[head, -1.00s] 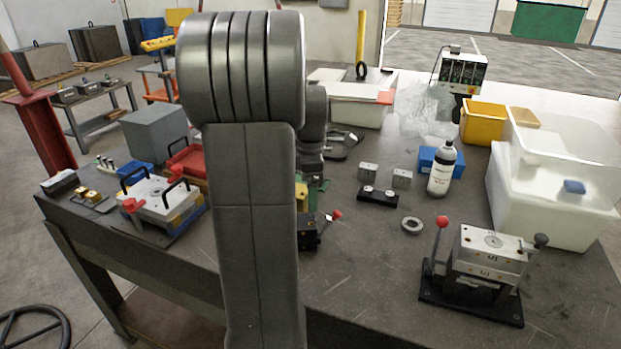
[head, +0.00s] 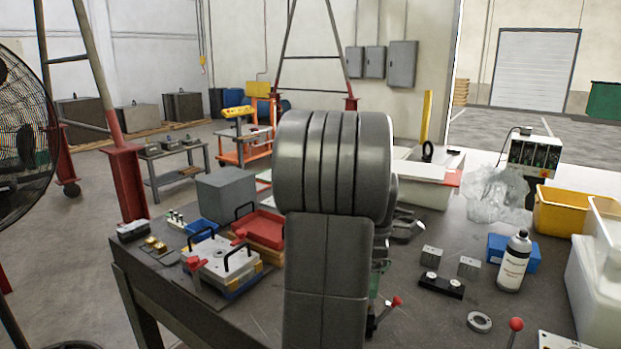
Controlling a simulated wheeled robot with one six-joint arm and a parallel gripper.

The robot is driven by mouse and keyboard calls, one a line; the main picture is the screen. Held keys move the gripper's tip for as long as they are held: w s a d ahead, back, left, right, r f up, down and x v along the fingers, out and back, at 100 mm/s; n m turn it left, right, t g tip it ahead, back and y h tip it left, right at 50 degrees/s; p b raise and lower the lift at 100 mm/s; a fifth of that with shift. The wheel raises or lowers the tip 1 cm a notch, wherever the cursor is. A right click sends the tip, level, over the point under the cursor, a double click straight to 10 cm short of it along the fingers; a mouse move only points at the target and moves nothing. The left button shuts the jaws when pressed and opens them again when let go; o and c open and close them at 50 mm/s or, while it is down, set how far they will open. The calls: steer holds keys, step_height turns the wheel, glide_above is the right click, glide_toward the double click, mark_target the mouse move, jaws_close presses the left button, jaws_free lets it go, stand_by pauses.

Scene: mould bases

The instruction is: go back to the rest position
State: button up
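My grey arm stands in the middle of the head view, in front of the dark workbench (head: 240,315). Its links hide the part of the bench behind it. My gripper does not show; it is hidden behind the arm or out of frame. No object can be seen held.
Left of my arm are a mould base with black handles (head: 222,262), a red tray (head: 262,229) and a grey block (head: 226,194). To the right are metal blocks (head: 469,267), a ring (head: 479,321), a white bottle (head: 514,262) and a yellow bin (head: 570,211). A fan (head: 22,140) stands at left.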

step_height(320, 180, down, 10)
steer(key=shift+r+p, duration=0.1)
steer(key=shift+p, duration=0.25)
steer(key=shift+r, duration=0.15)
